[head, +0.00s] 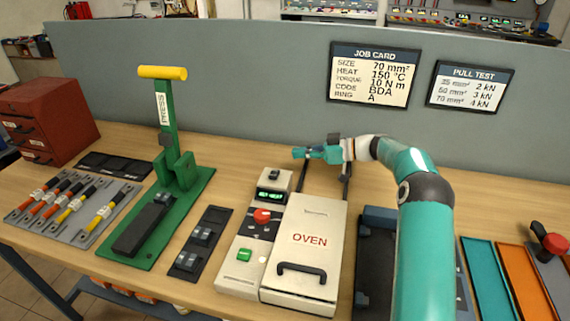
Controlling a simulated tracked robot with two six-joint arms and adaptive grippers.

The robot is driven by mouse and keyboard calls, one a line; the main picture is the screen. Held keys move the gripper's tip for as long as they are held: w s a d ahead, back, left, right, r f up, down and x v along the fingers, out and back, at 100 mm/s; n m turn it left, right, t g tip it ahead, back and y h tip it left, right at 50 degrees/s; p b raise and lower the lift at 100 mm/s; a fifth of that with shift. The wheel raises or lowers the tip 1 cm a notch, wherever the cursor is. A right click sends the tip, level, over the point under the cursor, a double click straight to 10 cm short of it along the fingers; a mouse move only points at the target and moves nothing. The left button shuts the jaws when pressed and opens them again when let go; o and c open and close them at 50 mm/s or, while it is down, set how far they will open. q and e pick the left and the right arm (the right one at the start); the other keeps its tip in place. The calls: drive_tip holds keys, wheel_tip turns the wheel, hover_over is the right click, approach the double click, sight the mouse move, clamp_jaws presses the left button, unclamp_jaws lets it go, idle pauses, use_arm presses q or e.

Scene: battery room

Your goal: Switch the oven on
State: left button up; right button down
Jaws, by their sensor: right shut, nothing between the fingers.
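The white oven (310,222) stands on the bench with its lid down and a black handle at the front. Its control strip (233,278) runs along the left side. On the strip are a green button (244,255), a red knob (262,215), a small display (271,195) with lit green characters too small to read, and a dark switch-like part (274,174) at the far end. My right gripper (297,153) is shut and empty. It points left, above and behind the far end of the oven, apart from the controls. My left gripper is out of view.
A green press (177,180) with a yellow handle stands left of the oven. A red drawer cabinet (45,120) stands behind. Teal and orange trays (520,282) lie at right. A grey partition (260,80) closes the back.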

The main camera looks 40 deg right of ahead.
drive_tip(key=shift+b+v, duration=0.45)
drive_tip(key=shift+v, duration=1.95)
drive_tip(key=shift+w, duration=0.1)
